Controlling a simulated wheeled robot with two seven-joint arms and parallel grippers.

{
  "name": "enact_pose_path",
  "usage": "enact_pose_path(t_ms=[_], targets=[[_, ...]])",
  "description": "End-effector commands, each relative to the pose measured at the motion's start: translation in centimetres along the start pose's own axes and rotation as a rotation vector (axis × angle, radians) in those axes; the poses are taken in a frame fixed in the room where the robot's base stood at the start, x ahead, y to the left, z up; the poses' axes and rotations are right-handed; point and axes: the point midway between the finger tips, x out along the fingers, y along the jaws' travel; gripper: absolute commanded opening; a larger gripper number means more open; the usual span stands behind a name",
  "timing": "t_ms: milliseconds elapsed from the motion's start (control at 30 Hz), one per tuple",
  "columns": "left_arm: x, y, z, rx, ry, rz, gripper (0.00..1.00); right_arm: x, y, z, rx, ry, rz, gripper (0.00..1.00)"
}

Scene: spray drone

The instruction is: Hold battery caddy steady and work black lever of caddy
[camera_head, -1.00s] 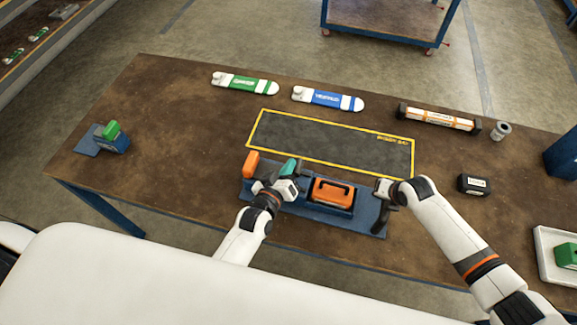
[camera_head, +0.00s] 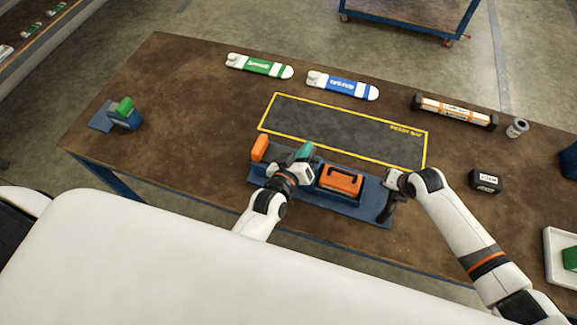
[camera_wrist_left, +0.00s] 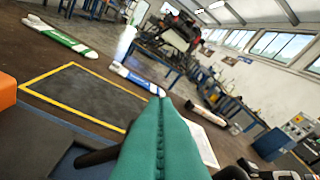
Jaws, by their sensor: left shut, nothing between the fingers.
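The battery caddy (camera_head: 377,203) is a blue tray on the near side of the table. It holds an orange battery with a black handle (camera_head: 341,181) and has an orange block (camera_head: 260,148) at its left end. My left gripper (camera_head: 304,153), with teal fingers, is shut and empty over the caddy between those two. In the left wrist view its fingers (camera_wrist_left: 160,135) fill the lower middle. A black bar, possibly the lever (camera_wrist_left: 97,156), shows just left of them; I cannot tell if they touch. My right gripper (camera_head: 388,204) is at the caddy's right end, its jaws unclear.
A yellow-outlined dark mat (camera_head: 345,130) lies behind the caddy. Beyond it lie a green-and-white pack (camera_head: 260,66) and a blue-and-white pack (camera_head: 342,85). A black box (camera_head: 486,180) stands to the right. A blue stand with a green block (camera_head: 124,110) is at the left.

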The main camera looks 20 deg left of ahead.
Motion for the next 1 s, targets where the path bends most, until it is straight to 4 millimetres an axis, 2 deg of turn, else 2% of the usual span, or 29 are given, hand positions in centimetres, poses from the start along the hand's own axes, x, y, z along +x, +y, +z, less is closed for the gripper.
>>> enact_pose_path(t_ms=[33, 67, 200, 433, 633, 967, 1000], targets=[[-0.4, -0.1, 1.4, 0.003, -0.012, -0.002, 0.0, 0.0, 0.1, -0.1, 0.001, 0.001, 0.001, 0.0], [-1.4, 0.0, 0.9, 0.002, -0.005, 0.001, 0.0, 0.0, 0.1, -0.1, 0.001, 0.001, 0.003, 0.0], [-4.9, -0.1, 1.1, 0.003, -0.008, 0.001, 0.0, 0.0, 0.4, -0.1, 0.002, 0.001, 0.007, 0.0], [-8.8, -0.3, 1.3, 0.004, -0.012, 0.0, 0.0, 0.0, 0.6, -0.1, 0.002, 0.001, 0.011, 0.0], [-10.0, -0.4, 1.4, 0.004, -0.016, -0.001, 0.0, -0.1, 0.7, -0.2, 0.002, 0.001, 0.014, 0.0], [-10.1, -0.4, 1.5, 0.005, -0.017, -0.002, 0.0, -0.1, 0.8, -0.2, 0.003, 0.002, 0.016, 0.0], [-10.1, -0.4, 1.5, 0.005, -0.017, -0.001, 0.0, -0.1, 0.8, -0.2, 0.003, 0.002, 0.017, 0.27]])
